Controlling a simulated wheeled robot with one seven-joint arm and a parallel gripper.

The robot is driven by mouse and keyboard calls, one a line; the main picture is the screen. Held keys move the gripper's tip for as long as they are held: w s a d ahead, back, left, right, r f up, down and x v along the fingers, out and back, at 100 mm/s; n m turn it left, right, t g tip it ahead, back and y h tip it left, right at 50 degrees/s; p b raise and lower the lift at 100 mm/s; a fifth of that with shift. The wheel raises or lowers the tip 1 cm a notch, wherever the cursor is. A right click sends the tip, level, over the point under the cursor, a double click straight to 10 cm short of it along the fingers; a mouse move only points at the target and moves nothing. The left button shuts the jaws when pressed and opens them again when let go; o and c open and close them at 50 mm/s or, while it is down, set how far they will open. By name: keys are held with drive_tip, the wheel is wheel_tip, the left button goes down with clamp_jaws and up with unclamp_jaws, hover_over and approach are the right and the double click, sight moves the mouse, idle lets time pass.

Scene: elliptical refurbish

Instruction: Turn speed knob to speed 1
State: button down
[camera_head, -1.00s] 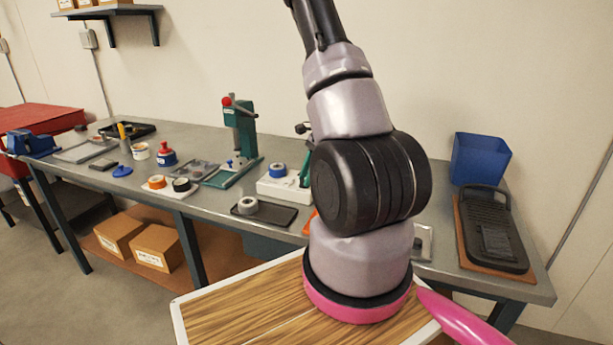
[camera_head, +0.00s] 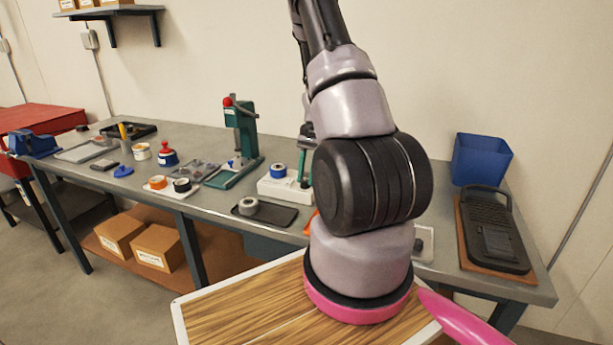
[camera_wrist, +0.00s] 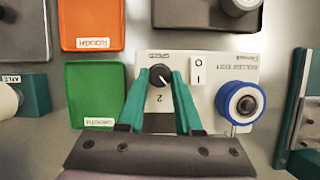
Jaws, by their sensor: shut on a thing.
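In the wrist view, a white control panel marked ROLLER TEST (camera_wrist: 218,75) appears upside down. Its small black speed knob (camera_wrist: 159,75) has a pale pointer mark, with the SPEED label above it and a 2 below it in the picture. My gripper (camera_wrist: 164,77) has its teal fingers on both sides of the knob and is shut on it. The exact knob setting is hard to read. In the head view the white panel (camera_head: 269,186) is partly hidden behind my arm, and the knob cannot be seen.
Beside the knob are a white rocker switch (camera_wrist: 197,72) and a blue-rimmed roller (camera_wrist: 240,103). An orange ROUGH pad (camera_wrist: 92,22) and a green SMOOTH pad (camera_wrist: 95,95) lie to the left. A green press (camera_head: 240,140) stands left of the panel on the bench.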

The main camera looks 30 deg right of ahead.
drive_tip(key=shift+n, duration=0.6)
drive_tip(key=c, duration=0.6)
unclamp_jaws()
drive_tip(key=v, duration=1)
drive_tip(key=shift+w+r, duration=0.25)
drive_tip(key=shift+r, duration=0.15)
